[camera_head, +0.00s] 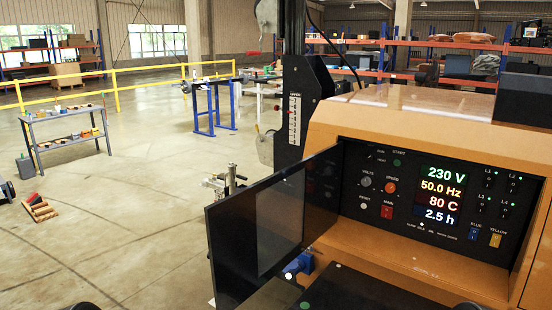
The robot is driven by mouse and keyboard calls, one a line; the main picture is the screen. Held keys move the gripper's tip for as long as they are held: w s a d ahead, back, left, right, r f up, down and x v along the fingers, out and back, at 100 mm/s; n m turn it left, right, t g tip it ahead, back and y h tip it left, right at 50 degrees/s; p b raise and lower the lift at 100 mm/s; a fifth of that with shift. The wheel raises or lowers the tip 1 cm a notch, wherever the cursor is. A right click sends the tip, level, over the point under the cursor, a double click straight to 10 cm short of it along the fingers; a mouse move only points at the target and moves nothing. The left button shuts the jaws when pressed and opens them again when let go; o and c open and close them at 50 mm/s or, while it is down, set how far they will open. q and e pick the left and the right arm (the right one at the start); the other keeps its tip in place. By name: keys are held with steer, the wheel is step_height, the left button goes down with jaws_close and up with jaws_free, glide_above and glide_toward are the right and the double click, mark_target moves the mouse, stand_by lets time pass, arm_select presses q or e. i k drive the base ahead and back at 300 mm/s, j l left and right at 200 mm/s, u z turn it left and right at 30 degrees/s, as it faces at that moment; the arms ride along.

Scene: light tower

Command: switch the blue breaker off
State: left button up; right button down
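The blue breaker (473,233) is a small blue switch low on the right side of the black control panel (405,212), under the label BLUE. It is too small for me to tell its lever position. The yellow breaker (495,240) sits just to its right. The panel is set in an orange-tan machine housing (430,122). Lit readouts (442,196) show 230 V, 50.0 Hz, 80 C and 2.5 h. A red MAIN switch (387,212) is left of the readouts. Neither of my grippers is recognisable in the view.
A dark door with a window (280,224) stands open at the panel's left. The panel front is unobstructed in view. A dark mast (293,60) rises behind the housing. A grey bench (66,126), blue-legged table (212,104) and yellow railing (118,84) stand farther left.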

mark_target(474, 233)
steer(key=z, duration=1.3)
